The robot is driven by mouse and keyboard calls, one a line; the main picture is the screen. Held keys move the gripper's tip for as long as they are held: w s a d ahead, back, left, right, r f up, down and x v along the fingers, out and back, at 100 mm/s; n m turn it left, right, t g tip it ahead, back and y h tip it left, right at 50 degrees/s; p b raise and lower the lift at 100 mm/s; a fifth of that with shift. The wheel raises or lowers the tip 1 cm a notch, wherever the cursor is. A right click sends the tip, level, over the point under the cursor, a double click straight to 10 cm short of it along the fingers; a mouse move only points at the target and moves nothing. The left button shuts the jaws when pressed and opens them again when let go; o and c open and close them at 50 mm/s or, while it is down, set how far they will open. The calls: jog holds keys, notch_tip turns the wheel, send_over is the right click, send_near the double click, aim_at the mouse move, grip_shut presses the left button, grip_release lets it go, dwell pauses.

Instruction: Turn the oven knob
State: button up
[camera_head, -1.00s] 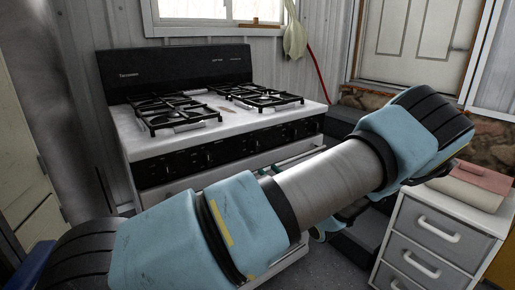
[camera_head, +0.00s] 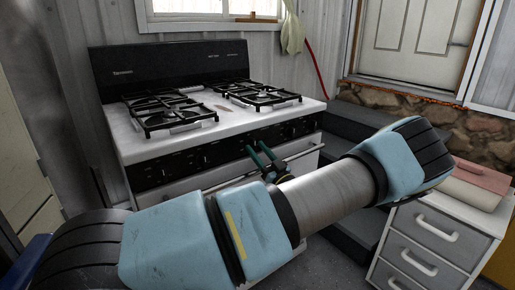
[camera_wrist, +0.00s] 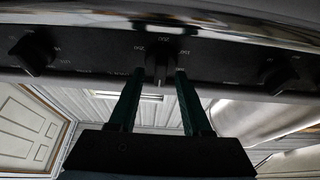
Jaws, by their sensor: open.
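The white stove (camera_head: 215,128) has a black front panel (camera_head: 225,150) with a row of black knobs. In the wrist view, a black knob (camera_wrist: 158,55) with a pale mark and numbers around it sits on the panel. My gripper (camera_head: 260,149) is open in front of the middle of the panel. In the wrist view its two dark green fingers stand left and right of that knob, with gaps showing; whether the tips touch it I cannot tell. The head view does not show this knob clearly behind the fingers.
Another knob (camera_wrist: 33,52) and a further knob (camera_wrist: 277,74) flank the middle one, clear of the fingers. An oven door handle (camera_head: 300,150) runs below the panel. Burner grates (camera_head: 258,94) lie on top. Dark steps (camera_head: 355,125) and a drawer cabinet (camera_head: 440,235) stand to the right.

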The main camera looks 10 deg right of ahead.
jog(key=shift+w+a, duration=0.1)
jog(key=shift+w, duration=0.05)
grip_shut()
dwell(0.4)
